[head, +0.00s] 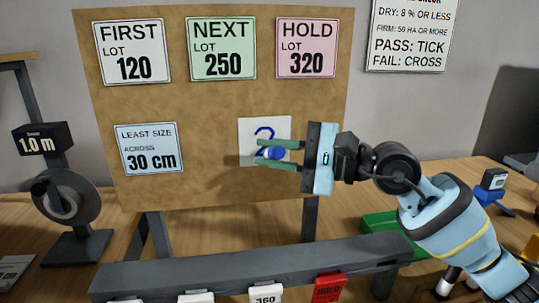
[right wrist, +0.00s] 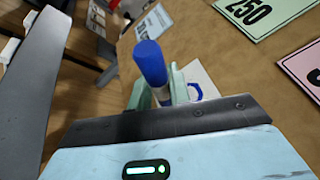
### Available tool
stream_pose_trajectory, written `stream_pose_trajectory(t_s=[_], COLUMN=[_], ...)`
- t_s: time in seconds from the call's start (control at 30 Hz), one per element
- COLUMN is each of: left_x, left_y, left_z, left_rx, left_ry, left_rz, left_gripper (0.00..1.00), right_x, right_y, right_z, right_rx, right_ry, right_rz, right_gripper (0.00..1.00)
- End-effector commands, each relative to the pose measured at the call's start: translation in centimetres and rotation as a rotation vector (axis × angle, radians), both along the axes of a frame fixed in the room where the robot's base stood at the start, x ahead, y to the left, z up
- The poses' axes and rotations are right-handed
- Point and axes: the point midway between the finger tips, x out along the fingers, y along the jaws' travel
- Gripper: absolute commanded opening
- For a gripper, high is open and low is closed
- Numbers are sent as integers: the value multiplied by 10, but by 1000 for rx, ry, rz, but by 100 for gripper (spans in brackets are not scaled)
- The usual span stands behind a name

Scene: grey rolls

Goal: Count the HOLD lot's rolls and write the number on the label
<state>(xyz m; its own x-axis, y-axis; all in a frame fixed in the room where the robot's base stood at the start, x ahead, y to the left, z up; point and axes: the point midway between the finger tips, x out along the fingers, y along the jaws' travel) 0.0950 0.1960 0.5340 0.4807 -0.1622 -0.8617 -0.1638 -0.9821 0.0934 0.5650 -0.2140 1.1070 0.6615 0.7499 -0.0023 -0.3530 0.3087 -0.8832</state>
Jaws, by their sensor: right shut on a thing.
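A white label (head: 249,128) is on the brown board and carries a blue stroke that reads like a 2, partly hidden. My right gripper (head: 275,153) is in front of it, shut on a blue marker (head: 272,152). In the right wrist view, the marker (right wrist: 150,64) shows its blue end and white body between the fingers, with part of the label (right wrist: 209,87) behind. I cannot tell whether the tip touches the label. The pink HOLD LOT 320 card (head: 307,48) is at the board's upper right. My left gripper is not in view.
The board (head: 210,185) also bears the LOT 120 card (head: 133,52), the LOT 250 card (head: 222,49) and a 30 cm card (head: 149,148). A dark rail (head: 240,270) runs in front, with a red HOLD tag (head: 328,288). A green tray (head: 380,222) stands behind my right arm.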

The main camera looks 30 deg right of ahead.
Motion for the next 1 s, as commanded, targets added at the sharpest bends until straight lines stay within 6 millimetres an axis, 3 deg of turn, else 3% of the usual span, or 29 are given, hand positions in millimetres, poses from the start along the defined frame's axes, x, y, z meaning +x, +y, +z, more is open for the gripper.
stream_pose_trajectory(t_s=[1.0], left_x=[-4], left_y=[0], left_z=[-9], left_rx=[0], left_ry=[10], left_rz=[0], left_gripper=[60], right_x=[-3], right_y=[-11], right_z=[0], right_rx=[0], right_ry=[0], right_rz=[-1], right_gripper=[0])
